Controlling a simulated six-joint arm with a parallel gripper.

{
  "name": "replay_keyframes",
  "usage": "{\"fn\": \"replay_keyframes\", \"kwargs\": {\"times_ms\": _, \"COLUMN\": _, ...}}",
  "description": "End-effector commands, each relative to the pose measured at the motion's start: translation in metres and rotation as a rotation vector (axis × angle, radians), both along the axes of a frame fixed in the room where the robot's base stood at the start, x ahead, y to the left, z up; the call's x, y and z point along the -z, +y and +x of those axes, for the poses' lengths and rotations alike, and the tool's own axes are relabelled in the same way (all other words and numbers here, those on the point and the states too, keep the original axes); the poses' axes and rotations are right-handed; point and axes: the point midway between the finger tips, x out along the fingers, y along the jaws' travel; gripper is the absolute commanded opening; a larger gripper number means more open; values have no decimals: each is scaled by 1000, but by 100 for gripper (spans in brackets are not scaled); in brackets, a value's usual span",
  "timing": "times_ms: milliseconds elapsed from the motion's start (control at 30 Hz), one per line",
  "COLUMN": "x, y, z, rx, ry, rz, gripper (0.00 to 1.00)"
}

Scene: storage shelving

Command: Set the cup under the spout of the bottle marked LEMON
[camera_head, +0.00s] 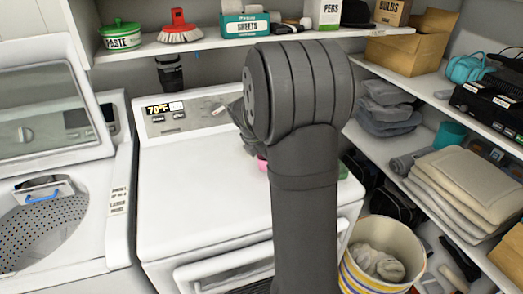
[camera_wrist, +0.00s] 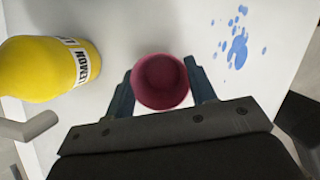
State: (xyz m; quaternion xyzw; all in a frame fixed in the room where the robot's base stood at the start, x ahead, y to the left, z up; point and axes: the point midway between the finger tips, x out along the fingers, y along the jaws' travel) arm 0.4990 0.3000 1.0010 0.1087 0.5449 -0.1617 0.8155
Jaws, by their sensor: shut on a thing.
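In the wrist view my gripper (camera_wrist: 160,77) is shut on a dark pink cup (camera_wrist: 161,84), with one finger on each side. The cup's open mouth faces the camera. A yellow bottle (camera_wrist: 38,68) is to the left, apart from the cup.
The white dryer top (camera_head: 195,170) is clear on its left. Blue splashes (camera_wrist: 236,38) mark the surface right of the cup. A control panel (camera_head: 185,112) rises behind, below a loaded shelf (camera_head: 140,48). A striped bin (camera_head: 382,255) and side shelves stand to the right.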

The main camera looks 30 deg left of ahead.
Motion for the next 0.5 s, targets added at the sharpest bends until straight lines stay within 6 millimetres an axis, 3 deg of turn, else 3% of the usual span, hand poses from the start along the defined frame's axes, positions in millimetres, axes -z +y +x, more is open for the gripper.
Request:
{"fn": "replay_keyframes", "kwargs": {"times_ms": 333, "x": 0, "y": 28, "z": 28, "rx": -1, "ry": 0, "rz": 0, "gripper": 26}}
{"fn": "replay_keyframes", "kwargs": {"times_ms": 500, "x": 6, "y": 30, "z": 30, "rx": -1, "ry": 2, "rz": 1, "gripper": 26}}
